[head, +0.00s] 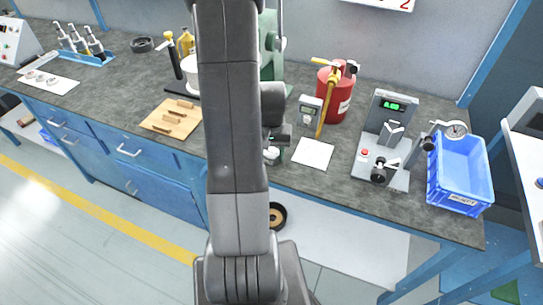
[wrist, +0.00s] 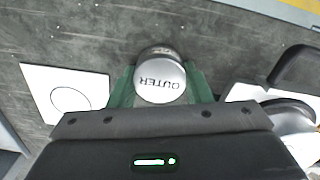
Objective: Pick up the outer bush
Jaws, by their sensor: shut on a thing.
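The outer bush (wrist: 160,82) is a silver, round piece with OUTER written on its top face, upside down in the wrist view. My gripper (wrist: 161,92) has its two green fingers on either side of it, shut on it. A darker band shows at the bush's far edge. In the head view my gripper (head: 274,142) is low over the bench, partly behind my arm, with the silver bush (head: 271,156) under it. I cannot tell whether the bush touches the bench.
A white sheet (head: 313,153) lies right of the gripper; a wooden board (head: 171,118) with small pieces lies left. A red cylinder (head: 338,95), a tester with a green display (head: 390,135) and a blue bin (head: 460,178) stand right. A green machine (head: 269,50) stands behind my arm.

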